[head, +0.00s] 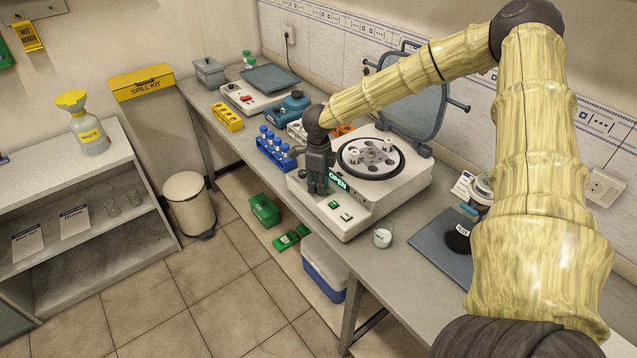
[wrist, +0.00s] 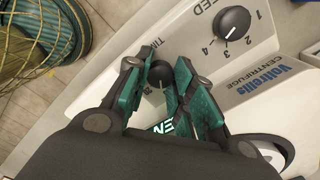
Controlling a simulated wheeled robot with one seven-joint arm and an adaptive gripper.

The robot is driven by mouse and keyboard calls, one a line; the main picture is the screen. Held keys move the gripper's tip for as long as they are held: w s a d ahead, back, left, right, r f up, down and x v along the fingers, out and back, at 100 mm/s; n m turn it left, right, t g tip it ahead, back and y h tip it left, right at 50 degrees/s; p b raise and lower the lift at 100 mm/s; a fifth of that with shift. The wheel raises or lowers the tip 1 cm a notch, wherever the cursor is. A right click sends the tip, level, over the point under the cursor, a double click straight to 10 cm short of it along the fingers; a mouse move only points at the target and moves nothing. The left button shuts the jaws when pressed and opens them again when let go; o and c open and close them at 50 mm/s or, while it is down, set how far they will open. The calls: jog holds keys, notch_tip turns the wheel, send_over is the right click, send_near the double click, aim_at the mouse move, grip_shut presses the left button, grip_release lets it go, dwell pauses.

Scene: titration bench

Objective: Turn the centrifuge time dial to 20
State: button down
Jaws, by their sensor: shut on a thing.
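The centrifuge (head: 385,195) is a white bench unit with its lid raised and its rotor showing. A green lit display on its front panel reads OPEN in the head view. My gripper (head: 318,188) points down at the front panel, left of the display. In the wrist view, my gripper (wrist: 160,76) has its teal fingers on either side of the small black time dial (wrist: 160,72) and is shut on it. The dial's scale is mostly covered by the fingers, and I cannot read its setting surely. The time dial is hidden in the head view.
The black speed dial (wrist: 234,22), numbered, sits beside the time dial. A blue rack of capped tubes (head: 274,153) stands left of the centrifuge. A small glass beaker (head: 383,236) stands close to its front right. The raised lid (head: 415,100) is behind the rotor.

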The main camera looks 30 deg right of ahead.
jog(key=m, duration=0.6)
jog(key=shift+w+r+m, duration=0.1)
jog(key=shift+w+m, duration=0.05)
jog(key=shift+m, duration=0.25)
dwell(0.4)
jog(key=c, duration=1.2)
grip_release()
notch_tip(320, 180, up, 12)
jog(key=shift+f, duration=0.1)
jog(key=shift+d, duration=0.1)
